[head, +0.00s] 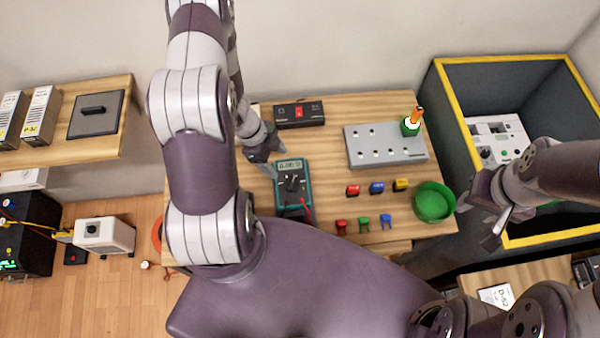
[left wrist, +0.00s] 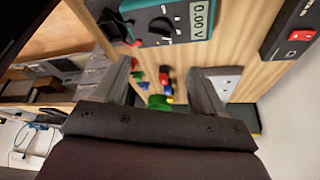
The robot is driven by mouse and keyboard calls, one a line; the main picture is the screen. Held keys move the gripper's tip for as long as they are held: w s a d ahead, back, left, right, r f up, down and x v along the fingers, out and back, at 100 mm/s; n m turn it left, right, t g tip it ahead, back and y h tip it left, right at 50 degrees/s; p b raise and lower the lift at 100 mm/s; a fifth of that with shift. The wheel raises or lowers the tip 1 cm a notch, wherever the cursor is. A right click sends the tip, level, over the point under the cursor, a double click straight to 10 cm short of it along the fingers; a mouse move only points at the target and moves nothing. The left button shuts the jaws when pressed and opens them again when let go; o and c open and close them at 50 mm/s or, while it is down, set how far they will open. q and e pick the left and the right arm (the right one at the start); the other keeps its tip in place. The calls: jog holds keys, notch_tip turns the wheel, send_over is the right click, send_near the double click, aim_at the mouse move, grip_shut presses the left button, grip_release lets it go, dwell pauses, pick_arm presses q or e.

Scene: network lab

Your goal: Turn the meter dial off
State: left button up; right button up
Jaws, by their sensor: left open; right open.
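The meter (head: 291,206) is a teal and dark grey multimeter lying on the wooden table, with a black dial (head: 292,184) on its face. In the left wrist view the meter (left wrist: 188,26) is at the top, its display reads 0.00 V, and the dial (left wrist: 163,27) shows below the display. My left gripper (head: 264,158) is open and empty, just left of the meter's upper end and apart from the dial. Its fingers frame the left wrist view (left wrist: 162,82). My right gripper (head: 482,220) is open and empty at the table's right edge, beside the green bowl.
A black box with a red switch (head: 299,114) lies behind the meter. A grey panel (head: 386,148), several coloured plugs (head: 376,188) and a green bowl (head: 433,203) are to the right. A red lead (head: 307,208) lies on the meter. A yellow-edged dark bin (head: 450,75) stands right of the table.

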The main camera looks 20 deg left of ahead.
pick_arm(q)
send_near(292, 182)
jog(key=f, duration=0.1)
jog(key=x, duration=0.7)
jog(key=shift+w+d+r+p, duration=0.15)
jog(key=shift+d+r+p, duration=0.05)
jog(key=shift+d+p, duration=0.15)
jog(key=shift+s+a+f, duration=0.2)
jog(key=shift+s+f, duration=0.05)
jog(key=shift+s, duration=0.05)
jog(key=shift+w+d, duration=0.15)
jog(key=c, duration=1.1)
jog(key=shift+o, duration=0.2)
pick_arm(e)
jog(key=shift+s+a+r, duration=0.2)
